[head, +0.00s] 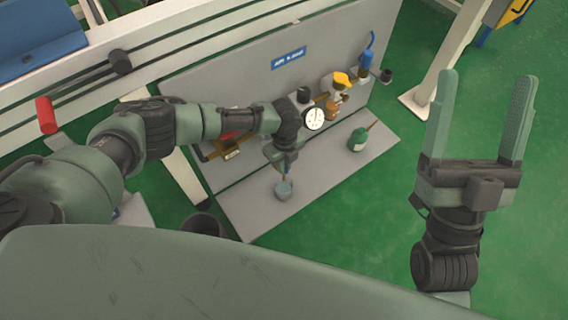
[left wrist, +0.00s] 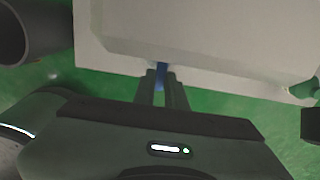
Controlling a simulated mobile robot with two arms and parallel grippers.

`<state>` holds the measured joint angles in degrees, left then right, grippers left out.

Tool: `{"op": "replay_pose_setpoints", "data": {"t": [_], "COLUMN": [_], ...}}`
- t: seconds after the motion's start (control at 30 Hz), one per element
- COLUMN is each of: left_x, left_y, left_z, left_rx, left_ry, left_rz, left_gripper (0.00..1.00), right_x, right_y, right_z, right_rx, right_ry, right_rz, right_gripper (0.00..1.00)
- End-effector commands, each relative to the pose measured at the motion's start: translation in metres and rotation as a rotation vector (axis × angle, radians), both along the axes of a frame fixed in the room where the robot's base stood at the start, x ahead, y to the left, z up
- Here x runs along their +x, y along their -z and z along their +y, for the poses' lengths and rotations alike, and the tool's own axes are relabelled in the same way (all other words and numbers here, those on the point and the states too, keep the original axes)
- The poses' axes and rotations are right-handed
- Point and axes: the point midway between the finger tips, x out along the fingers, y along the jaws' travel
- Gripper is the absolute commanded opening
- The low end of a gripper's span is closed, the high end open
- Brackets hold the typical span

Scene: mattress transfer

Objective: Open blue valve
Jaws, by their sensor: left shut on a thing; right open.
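My left gripper (head: 285,165) reaches down in front of the grey panel, just above a small grey cup-shaped part (head: 284,190) on the grey base plate. In the left wrist view, its fingers (left wrist: 161,88) are shut on a narrow blue piece (left wrist: 161,70), likely the blue valve's handle. Most of that piece is hidden by the fingers, so its turn cannot be told. A separate blue hooked part (head: 367,52) stands at the panel's right end. My right gripper (head: 481,110) is open and empty over the green floor.
The panel (head: 240,85) carries a blue sign (head: 289,58), a round gauge (head: 314,119), a yellow-topped part (head: 341,79) and a red part (head: 229,141). A green oil can (head: 357,140) stands on the base plate. A dark bin (head: 202,224) is at its left.

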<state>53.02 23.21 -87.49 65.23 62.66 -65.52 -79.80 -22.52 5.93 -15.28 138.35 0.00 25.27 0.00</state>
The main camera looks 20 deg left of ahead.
Motion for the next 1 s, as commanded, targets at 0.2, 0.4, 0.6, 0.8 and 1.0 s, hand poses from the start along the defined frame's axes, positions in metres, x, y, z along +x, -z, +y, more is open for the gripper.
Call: {"op": "replay_pose_setpoints", "data": {"t": [0.2,0.4,0.6,0.8,1.0], "left_x": [0.000,0.000,0.000,0.000,0.000], "left_y": [0.000,0.000,-0.010,-0.032,-0.055], "left_z": [0.000,0.000,0.000,0.000,0.001], "left_rx": [-0.001,0.000,-0.001,-0.002,-0.001], "left_ry": [-0.002,-0.001,-0.001,-0.001,-0.002], "left_rz": [0.001,0.000,0.000,-0.001,-0.001], "left_gripper": [0.35,0.35,0.35,0.35,0.35], "right_x": [0.000,0.000,0.012,0.039,0.060], "right_y": [0.000,0.000,0.007,0.037,0.078], "right_z": [0.000,0.000,0.002,0.005,0.004], "right_rx": [0.001,0.001,-0.024,-0.086,-0.152], "right_ry": [0.000,0.000,0.004,0.016,0.029], "right_rz": [-0.002,-0.002,0.074,0.290,0.525], "right_gripper": [0.78,0.78,0.78,0.78,0.78]}}
